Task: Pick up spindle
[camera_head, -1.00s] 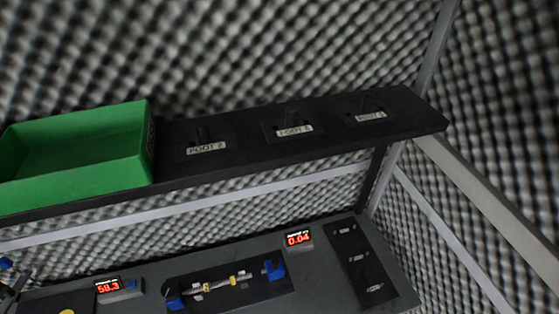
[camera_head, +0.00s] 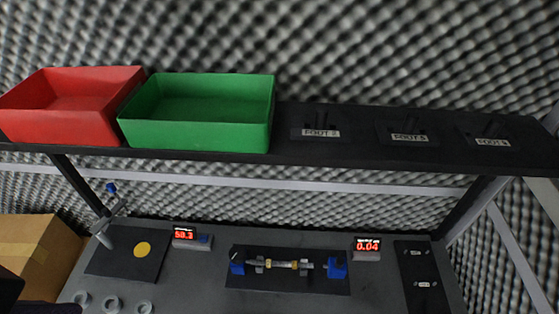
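The spindle (camera_head: 278,264) is a thin metal shaft with yellow and grey parts. It lies level between two blue supports (camera_head: 337,268) on a black plate (camera_head: 288,282) on the grey bench. Neither gripper shows clearly. A dark shape at the lower left edge may be part of my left arm, but no fingertips can be made out.
A black shelf (camera_head: 360,166) above the bench bears a red bin (camera_head: 60,125), a green bin (camera_head: 195,134) and labelled stands (camera_head: 322,133). Two red displays (camera_head: 367,248), a black plate with a yellow disc (camera_head: 142,249), grey rings (camera_head: 112,303) and a cardboard box (camera_head: 38,250) are below.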

